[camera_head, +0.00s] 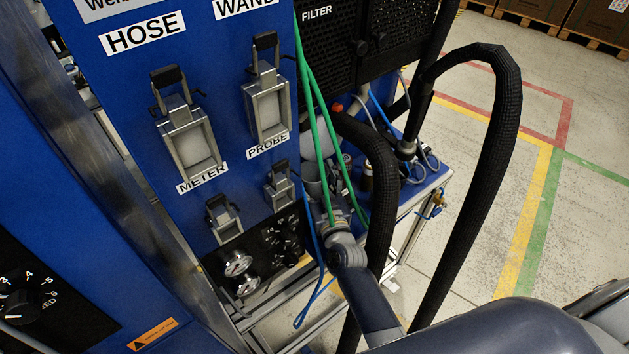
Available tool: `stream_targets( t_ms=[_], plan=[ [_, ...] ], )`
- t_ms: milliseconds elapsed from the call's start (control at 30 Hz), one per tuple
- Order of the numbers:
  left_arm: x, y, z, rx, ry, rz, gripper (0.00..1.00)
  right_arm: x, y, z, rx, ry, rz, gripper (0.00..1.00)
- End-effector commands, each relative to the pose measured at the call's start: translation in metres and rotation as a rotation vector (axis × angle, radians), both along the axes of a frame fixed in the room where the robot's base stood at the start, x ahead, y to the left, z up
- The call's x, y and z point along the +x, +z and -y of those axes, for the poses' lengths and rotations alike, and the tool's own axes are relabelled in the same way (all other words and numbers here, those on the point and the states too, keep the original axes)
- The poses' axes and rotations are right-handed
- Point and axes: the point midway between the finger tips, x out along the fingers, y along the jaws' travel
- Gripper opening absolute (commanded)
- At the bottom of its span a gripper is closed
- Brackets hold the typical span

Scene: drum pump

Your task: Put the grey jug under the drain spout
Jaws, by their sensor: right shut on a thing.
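My right arm comes in from the bottom right, and its gripper (336,216) is at the blue bench, partly hidden behind green hoses. It is shut on what looks like the grey jug (313,184), a small grey vessel just beyond the fingers. The jug is partly covered by the hoses and gripper, and I cannot tell whether it touches the bench. I cannot make out the drain spout in this view. My left gripper is not in view.
Green hoses (315,100) and a thick black hose (508,110) hang close to my right arm. A blue panel (120,75) with latches stands left. The blue bench (415,192) holds small containers. Floor at right is clear.

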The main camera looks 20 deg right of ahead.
Motion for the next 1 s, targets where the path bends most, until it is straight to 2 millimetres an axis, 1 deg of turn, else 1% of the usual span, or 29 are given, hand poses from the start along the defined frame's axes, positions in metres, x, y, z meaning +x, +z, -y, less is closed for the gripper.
stream_targets(
  t_ms=[233,367,400,700,800,867,1000],
  plan=[
    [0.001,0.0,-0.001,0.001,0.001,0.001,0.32,0.0,0.001,0.0,0.0,0.0,0.002,0.24],
    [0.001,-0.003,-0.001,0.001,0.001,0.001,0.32,0.0,-0.003,0.0,0.0,0.0,0.002,0.24],
    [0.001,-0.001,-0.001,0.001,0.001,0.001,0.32,0.0,-0.002,0.0,0.0,0.0,0.001,0.72],
    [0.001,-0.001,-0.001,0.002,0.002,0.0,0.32,0.0,-0.002,0.0,0.0,0.0,0.001,0.72],
    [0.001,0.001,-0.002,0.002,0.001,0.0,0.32,0.0,0.002,0.0,0.0,0.0,0.001,0.72],
    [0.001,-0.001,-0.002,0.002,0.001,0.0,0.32,-0.004,0.0,0.0,0.0,0.0,-0.001,0.72],
    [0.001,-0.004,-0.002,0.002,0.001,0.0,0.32,-0.023,-0.002,-0.001,0.001,0.0,-0.002,0.72]
  ],
)
